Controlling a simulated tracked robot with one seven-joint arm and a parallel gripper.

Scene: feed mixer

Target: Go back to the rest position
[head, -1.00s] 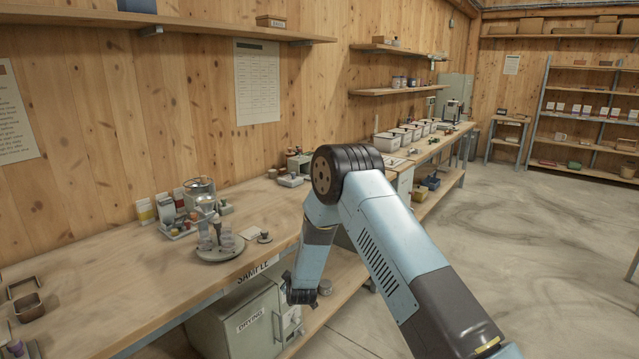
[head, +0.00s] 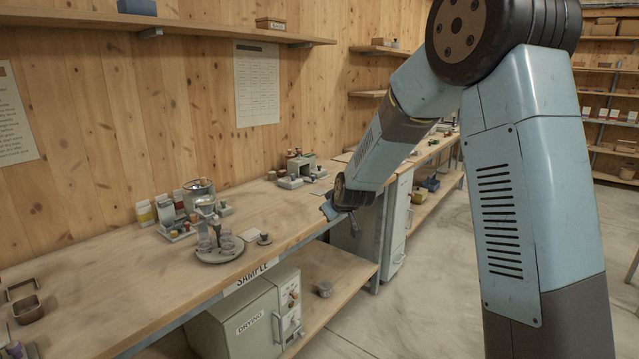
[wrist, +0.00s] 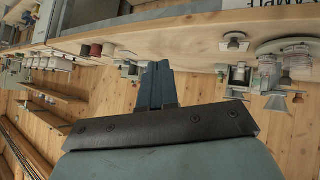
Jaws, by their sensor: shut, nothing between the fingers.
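My gripper (head: 329,211) shows in the head view at the end of my blue arm, just off the front edge of the wooden workbench (head: 120,271). It is small there and partly hidden by my wrist. In the wrist view, my gripper (wrist: 158,68) has its two dark blue fingers close together with nothing between them. The fingers touch nothing that I can see. My raised arm covers the right part of the head view and hides much of the far bench.
Floor is clear at right.

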